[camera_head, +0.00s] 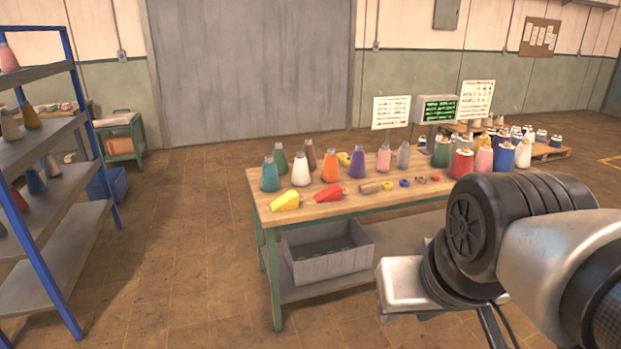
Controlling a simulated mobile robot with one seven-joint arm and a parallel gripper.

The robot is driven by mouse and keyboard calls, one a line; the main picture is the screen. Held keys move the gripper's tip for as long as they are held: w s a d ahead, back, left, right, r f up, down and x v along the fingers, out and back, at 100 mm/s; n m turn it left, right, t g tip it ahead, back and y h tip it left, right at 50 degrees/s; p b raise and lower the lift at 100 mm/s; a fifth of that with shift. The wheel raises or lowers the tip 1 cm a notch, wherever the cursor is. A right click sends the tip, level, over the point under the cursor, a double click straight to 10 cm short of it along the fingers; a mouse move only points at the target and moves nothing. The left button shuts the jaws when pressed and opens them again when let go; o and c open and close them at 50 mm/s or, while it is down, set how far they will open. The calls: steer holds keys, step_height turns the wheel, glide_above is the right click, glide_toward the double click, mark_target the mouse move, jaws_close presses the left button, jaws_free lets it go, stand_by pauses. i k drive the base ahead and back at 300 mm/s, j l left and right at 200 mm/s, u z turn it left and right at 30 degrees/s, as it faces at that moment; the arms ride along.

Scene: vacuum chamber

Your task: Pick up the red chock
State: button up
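The red chock (329,194) is a small wedge-like block lying on the wooden top of the workbench (310,214), near its front edge. A yellow chock (286,201) of similar shape lies to its left, a little apart. My arm fills the lower right of the view and hides the right part of the bench. The fingers of my gripper cannot be made out. Nothing of mine touches the red chock.
Several coloured cone-shaped bottles, including an orange one (330,167), stand behind the chocks. Small rings and a cylinder (370,188) lie to the right. A grey bin (327,258) sits on the lower shelf. A blue-framed rack (50,180) stands left; floor between is clear.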

mark_target(335, 192)
steer(key=i+l, duration=0.1)
steer(key=i, duration=0.6)
steer(key=i+u, duration=0.1)
steer(key=i, duration=0.55)
steer(key=i+l, duration=0.2)
steer(key=i, duration=0.5)
steer(key=i+l, duration=0.15)
steer(key=i, duration=0.55)
steer(key=j+u, duration=0.05)
